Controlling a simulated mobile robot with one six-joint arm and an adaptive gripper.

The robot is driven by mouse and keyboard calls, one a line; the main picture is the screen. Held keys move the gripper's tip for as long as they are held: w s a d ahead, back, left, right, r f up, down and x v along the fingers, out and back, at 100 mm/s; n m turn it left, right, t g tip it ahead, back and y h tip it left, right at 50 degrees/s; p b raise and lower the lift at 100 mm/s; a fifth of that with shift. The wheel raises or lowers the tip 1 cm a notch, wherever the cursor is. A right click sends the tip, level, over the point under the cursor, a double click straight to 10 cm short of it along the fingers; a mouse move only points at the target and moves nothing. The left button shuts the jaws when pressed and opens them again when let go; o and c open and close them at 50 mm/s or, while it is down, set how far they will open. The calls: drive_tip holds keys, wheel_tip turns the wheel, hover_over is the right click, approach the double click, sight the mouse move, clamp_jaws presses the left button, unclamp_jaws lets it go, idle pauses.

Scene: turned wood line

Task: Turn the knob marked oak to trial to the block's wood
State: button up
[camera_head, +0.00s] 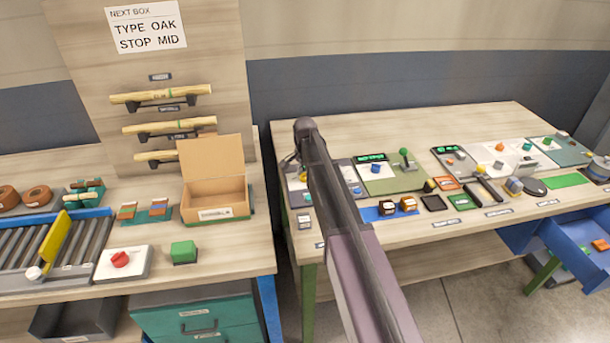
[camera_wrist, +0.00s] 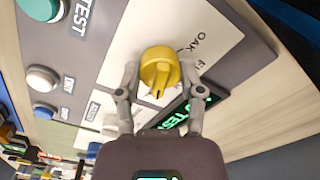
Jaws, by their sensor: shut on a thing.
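A yellow knob (camera_wrist: 158,73) sits on a pale plate (camera_wrist: 125,50) of a grey control panel in the wrist view. My gripper (camera_wrist: 158,80) has one finger on each side of the knob and is shut on it. A dark mark on the knob faces the bottom of the wrist view. "OAK" and a partly hidden word are printed beside it.
Near the knob are a green display (camera_wrist: 185,115), a teal TEST button (camera_wrist: 40,8), a white button (camera_wrist: 42,78) and a blue one (camera_wrist: 43,111). A sign (camera_head: 146,27) reads "TYPE OAK STOP MID". A green panel (camera_head: 390,175) with a lever stands right of my arm.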

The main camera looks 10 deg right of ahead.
drive_tip(key=shift+n, duration=0.3)
drive_tip(key=n, duration=0.3)
drive_tip(key=shift+n, duration=0.4)
drive_tip(key=n, duration=0.4)
drive_tip(key=shift+n, duration=0.3)
drive_tip(key=n, duration=0.4)
drive_tip(key=shift+s+n, duration=0.1)
drive_tip(key=shift+n, duration=2.4)
drive_tip(key=o, duration=1.2)
drive_tip(key=shift+c, duration=0.2)
